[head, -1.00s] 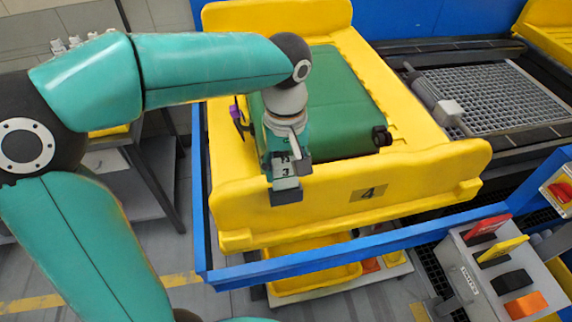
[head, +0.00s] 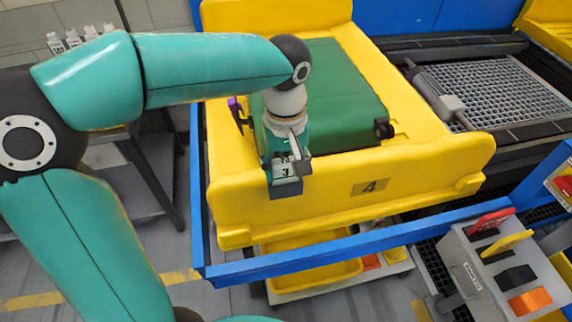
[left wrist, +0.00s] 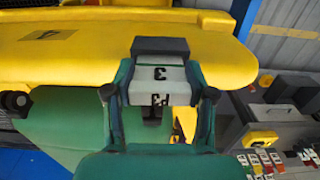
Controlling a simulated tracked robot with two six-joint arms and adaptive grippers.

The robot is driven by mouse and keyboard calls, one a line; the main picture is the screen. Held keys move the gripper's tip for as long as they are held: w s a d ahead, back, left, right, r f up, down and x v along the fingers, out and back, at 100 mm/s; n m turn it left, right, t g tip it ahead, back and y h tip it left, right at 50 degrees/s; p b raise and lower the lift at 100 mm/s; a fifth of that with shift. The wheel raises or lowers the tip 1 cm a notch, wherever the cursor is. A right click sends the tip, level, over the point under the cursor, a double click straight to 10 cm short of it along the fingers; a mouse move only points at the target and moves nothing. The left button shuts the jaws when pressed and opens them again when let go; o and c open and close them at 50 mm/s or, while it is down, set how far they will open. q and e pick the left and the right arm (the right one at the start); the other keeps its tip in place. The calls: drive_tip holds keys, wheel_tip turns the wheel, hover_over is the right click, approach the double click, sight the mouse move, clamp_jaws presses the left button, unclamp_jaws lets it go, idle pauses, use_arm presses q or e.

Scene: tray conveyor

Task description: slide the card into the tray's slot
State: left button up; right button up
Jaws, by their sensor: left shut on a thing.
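The yellow tray (head: 320,205) stands on the line with a "4" label on its front wall. A dark grey slot holder (head: 286,188) sits at that wall's left part; it also shows in the left wrist view (left wrist: 160,46). My left gripper (head: 286,162) is shut on the white card (head: 284,173), just above the holder. In the left wrist view the card (left wrist: 158,84), marked "3" and "P3", lies between my two fingers. Its far end meets the holder; how deep it sits inside cannot be told. My right gripper is not in view.
A green case (head: 340,95) lies in the tray, right of my gripper. A blue rail (head: 340,247) runs in front of the tray. A control box with coloured switches (head: 505,270) stands at the lower right. A grey grating (head: 495,90) is at the right.

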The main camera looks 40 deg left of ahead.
use_arm(q)
drive_tip(key=shift+f+b, duration=0.55)
drive_tip(key=shift+f, duration=0.3)
drive_tip(key=o, duration=1.2)
wheel_tip(320, 180, up, 12)
